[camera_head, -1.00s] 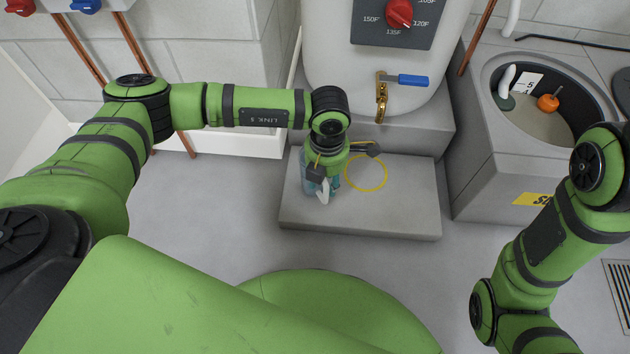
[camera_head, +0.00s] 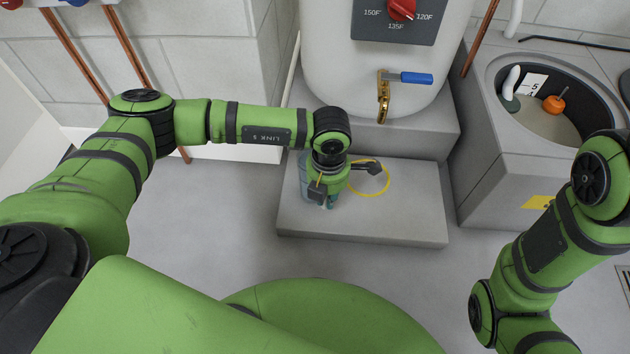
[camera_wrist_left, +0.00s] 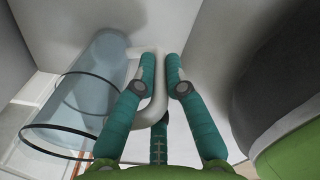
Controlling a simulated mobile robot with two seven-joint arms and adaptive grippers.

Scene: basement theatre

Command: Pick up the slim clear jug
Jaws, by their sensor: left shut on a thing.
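The slim clear jug (camera_head: 305,180) shows as a bluish see-through body at the left part of the grey step, partly hidden behind my left gripper (camera_head: 330,194). In the left wrist view the jug (camera_wrist_left: 92,85) is at the left, with dark rings around it and a pale curved handle (camera_wrist_left: 152,112). My left gripper (camera_wrist_left: 160,68) has its teal fingers closed around this handle. I cannot tell whether the jug rests on the step or is just above it. My right gripper is outside the view; only its arm shows at the right.
A yellow ring (camera_head: 389,182) is marked on the step (camera_head: 400,220), right of the gripper. Above are the white tank (camera_head: 340,70) and its brass tap (camera_head: 383,97) with a blue lever. A round basin (camera_head: 535,110) holding an orange item (camera_head: 553,105) is at the right.

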